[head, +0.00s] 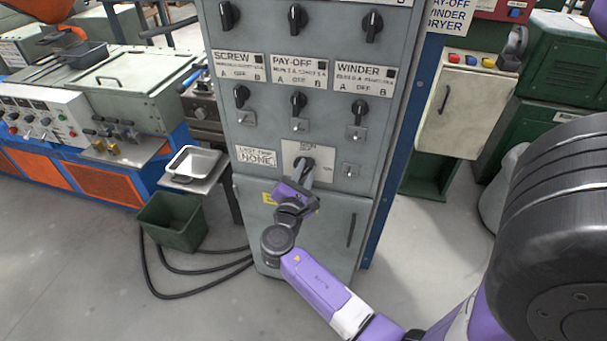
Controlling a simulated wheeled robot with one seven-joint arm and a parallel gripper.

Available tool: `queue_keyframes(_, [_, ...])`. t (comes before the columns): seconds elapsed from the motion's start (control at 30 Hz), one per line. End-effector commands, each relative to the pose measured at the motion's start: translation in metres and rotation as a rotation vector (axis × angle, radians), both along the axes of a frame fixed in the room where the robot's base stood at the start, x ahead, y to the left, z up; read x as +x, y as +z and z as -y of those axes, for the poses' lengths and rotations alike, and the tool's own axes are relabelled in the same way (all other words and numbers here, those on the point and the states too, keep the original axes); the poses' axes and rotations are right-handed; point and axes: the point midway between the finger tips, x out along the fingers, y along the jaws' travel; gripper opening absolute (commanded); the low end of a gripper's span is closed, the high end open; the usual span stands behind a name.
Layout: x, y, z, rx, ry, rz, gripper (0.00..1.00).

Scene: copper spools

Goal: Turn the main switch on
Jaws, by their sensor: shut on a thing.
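The main switch (304,163) is a dark rotary handle on a pale plate, low on the front of a tall grey control cabinet (337,211). My gripper (303,178) is at the switch, reaching up from below, and is shut on its handle. The gripper hides the lower part of the switch and some of its plate lettering. The handle's exact angle is hard to tell. My purple arm comes in from the lower right.
Rows of black knobs, such as the winder knob (359,105), sit above the switch. A green bin (173,221) and black cables (187,271) lie on the floor at left. A metal tray (193,163) stands left of the cabinet. Floor in front is clear.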

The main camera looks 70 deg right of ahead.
Motion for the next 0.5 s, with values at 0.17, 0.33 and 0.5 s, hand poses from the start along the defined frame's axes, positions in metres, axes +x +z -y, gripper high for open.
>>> queue_keyframes(0.17, [-0.0032,-0.0067,-0.0003,0.012,0.0,0.17,0.0])
queue_keyframes(0.33, [-0.0057,-0.0098,-0.0002,0.025,0.0,0.33,0.0])
queue_keyframes(0.5, [-0.0082,-0.0132,0.0001,0.037,0.0,0.492,0.0])
